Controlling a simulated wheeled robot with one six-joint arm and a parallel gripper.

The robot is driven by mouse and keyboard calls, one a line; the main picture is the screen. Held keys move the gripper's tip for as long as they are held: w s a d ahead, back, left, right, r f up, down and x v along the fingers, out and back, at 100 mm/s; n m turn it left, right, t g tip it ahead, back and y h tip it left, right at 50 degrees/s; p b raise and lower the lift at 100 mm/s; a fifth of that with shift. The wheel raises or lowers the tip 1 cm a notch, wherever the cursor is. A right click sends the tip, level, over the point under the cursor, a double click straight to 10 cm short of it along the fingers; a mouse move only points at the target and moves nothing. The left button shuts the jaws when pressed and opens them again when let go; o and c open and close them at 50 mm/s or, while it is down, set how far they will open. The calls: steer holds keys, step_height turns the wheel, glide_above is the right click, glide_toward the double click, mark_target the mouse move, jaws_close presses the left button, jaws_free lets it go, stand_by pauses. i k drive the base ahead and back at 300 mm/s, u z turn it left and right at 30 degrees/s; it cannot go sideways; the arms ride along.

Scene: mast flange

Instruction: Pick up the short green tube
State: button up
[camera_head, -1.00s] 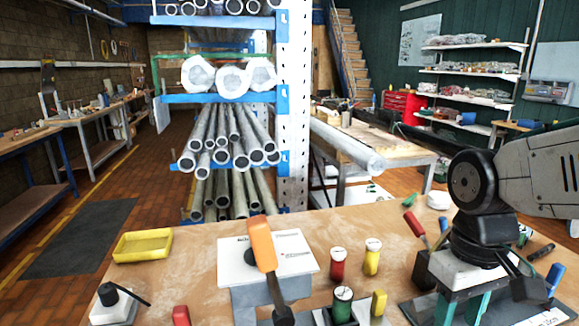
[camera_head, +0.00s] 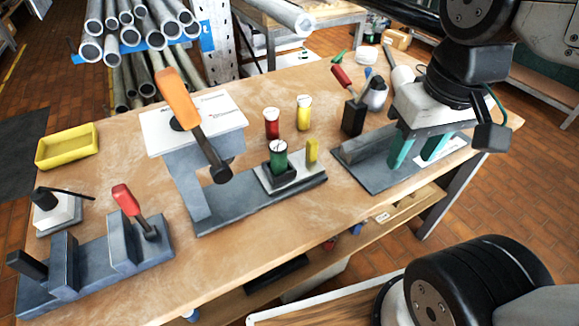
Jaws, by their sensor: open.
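The short green tube (camera_head: 279,157) with a white top stands upright in a dark square holder (camera_head: 278,177) on a pale plate at the middle of the bench. Its lower end is hidden in the holder. My gripper (camera_head: 414,158) has two teal fingers pointing down and apart, with nothing between them. It is to the right of the green tube, over or beside a dark grey base plate (camera_head: 375,178); its exact height cannot be told.
A red tube (camera_head: 272,124) and a yellow tube (camera_head: 304,113) stand behind the green one. A small yellow piece (camera_head: 312,151) is close on its right. An orange-handled lever (camera_head: 181,97) rises to the left. A black holder (camera_head: 354,116) with a red-handled tool stands between tubes and gripper.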

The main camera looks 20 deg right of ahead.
mark_target(277, 162)
steer(key=z, duration=1.95)
steer(key=k, duration=1.45)
steer(key=u, duration=2.15)
